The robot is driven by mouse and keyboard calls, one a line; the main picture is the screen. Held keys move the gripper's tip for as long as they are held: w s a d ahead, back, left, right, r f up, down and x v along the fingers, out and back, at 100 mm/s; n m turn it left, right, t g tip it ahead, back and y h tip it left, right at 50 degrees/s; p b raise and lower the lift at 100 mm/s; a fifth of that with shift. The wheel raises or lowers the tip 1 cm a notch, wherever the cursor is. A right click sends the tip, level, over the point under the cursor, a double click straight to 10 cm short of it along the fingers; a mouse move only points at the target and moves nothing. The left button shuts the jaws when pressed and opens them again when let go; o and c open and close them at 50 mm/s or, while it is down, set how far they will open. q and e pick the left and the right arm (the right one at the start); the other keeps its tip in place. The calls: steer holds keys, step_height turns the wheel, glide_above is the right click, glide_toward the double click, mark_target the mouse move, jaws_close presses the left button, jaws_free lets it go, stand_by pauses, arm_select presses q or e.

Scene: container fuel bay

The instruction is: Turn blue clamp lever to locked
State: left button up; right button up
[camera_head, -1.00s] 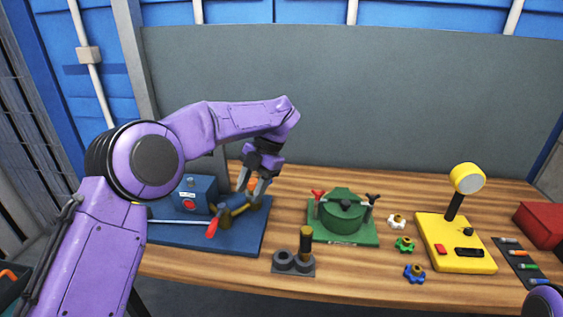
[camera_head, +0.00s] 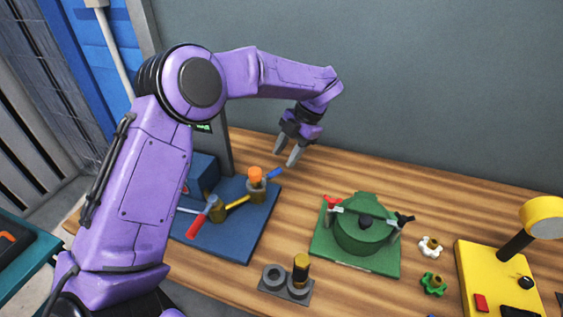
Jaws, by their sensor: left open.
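The blue clamp lever (camera_head: 273,173) sticks out to the upper right from an orange-capped fitting (camera_head: 256,177) on the blue base plate (camera_head: 235,247). A yellow pipe (camera_head: 238,202) runs from that fitting to a second brass fitting (camera_head: 217,209), which has a red-handled lever (camera_head: 198,225) pointing to the lower left. My left gripper (camera_head: 286,157) is open and empty, with its fingers pointing down. It is above and beyond the blue lever's tip and looks apart from it. My right gripper is out of view.
A green lidded pot (camera_head: 362,235) with red and black clamp knobs stands to the right. A grey holder (camera_head: 287,287) with a brass-topped post is in front. White (camera_head: 430,245) and green (camera_head: 433,284) knobs and a yellow control box (camera_head: 480,260) lie further right. Bare wood separates them.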

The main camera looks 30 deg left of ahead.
mark_target(278, 169)
arm_select(q)
steer(key=x, duration=0.4)
steer(key=shift+w+a+f, duration=0.1)
steer(key=shift+w+f, duration=0.05)
steer(key=shift+w, duration=0.1)
steer(key=shift+s+f, duration=0.15)
steer(key=shift+f, duration=0.05)
jaws_close()
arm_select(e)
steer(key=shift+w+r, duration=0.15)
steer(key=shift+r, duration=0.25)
